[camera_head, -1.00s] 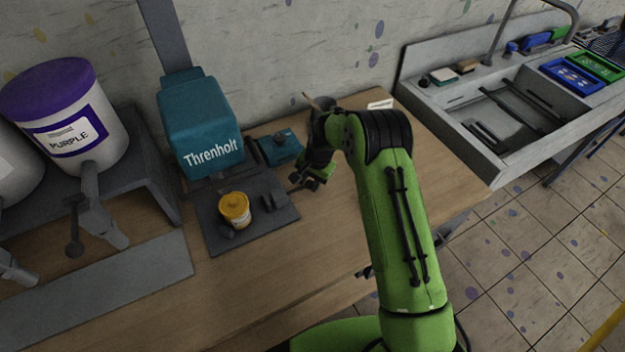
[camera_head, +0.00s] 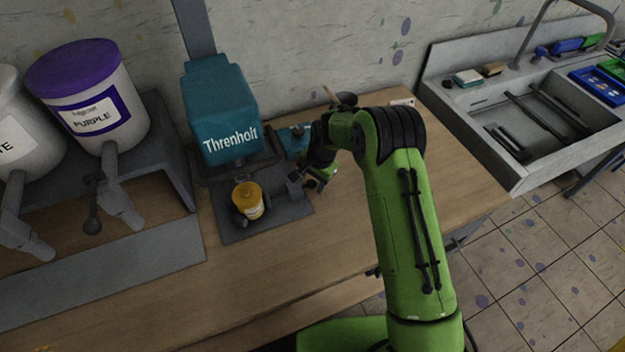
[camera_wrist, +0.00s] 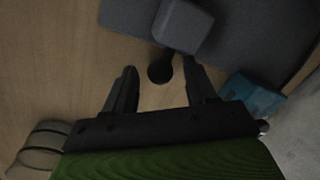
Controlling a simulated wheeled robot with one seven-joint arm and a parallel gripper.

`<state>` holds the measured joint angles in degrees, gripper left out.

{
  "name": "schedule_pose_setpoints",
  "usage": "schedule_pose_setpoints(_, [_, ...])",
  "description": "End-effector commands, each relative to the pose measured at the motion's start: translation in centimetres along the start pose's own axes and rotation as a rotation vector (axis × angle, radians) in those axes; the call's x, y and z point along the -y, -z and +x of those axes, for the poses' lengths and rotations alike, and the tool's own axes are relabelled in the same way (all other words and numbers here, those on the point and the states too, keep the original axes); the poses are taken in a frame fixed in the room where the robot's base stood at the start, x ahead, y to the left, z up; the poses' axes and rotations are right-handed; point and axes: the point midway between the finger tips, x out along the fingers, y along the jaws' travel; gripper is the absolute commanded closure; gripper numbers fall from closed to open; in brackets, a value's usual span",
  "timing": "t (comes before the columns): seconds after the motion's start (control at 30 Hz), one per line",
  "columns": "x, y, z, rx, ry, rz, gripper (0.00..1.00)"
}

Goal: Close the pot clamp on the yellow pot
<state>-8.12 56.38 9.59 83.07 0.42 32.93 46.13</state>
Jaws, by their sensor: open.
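The yellow pot (camera_head: 247,200) stands upright on the dark grey plate (camera_head: 232,231) below the teal press. The pot clamp's movable grey block (camera_head: 294,188) is on the plate to the right of the pot, with a clear gap between them. The block also shows at the top of the wrist view (camera_wrist: 183,24), with a dark round knob (camera_wrist: 160,72) on its near side. My gripper (camera_wrist: 159,68) is open, its fingers either side of the knob. In the head view my gripper (camera_head: 310,181) is right beside the block. The pot is outside the wrist view.
The teal press (camera_head: 219,110) marked "Threnholt" rises behind the plate. Paint buckets, one labelled purple (camera_head: 95,90), stand on a grey bench at the left. A sink (camera_head: 530,120) is at the right. The wooden table (camera_head: 300,240) in front is clear.

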Motion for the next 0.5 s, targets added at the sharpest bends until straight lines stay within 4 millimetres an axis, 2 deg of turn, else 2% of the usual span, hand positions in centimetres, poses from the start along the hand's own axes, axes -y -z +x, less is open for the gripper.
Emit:
schedule_pose_setpoints(0.17, [0.1, 0.1, -3.8, -0.005, 0.005, 0.001, 0.44])
schedule_pose_setpoints(0.4, [0.1, 0.1, -10.7, -0.005, 0.005, 0.000, 0.44])
schedule_pose_setpoints(0.5, [0.1, 0.0, -13.1, -0.003, 0.004, -0.001, 0.44])
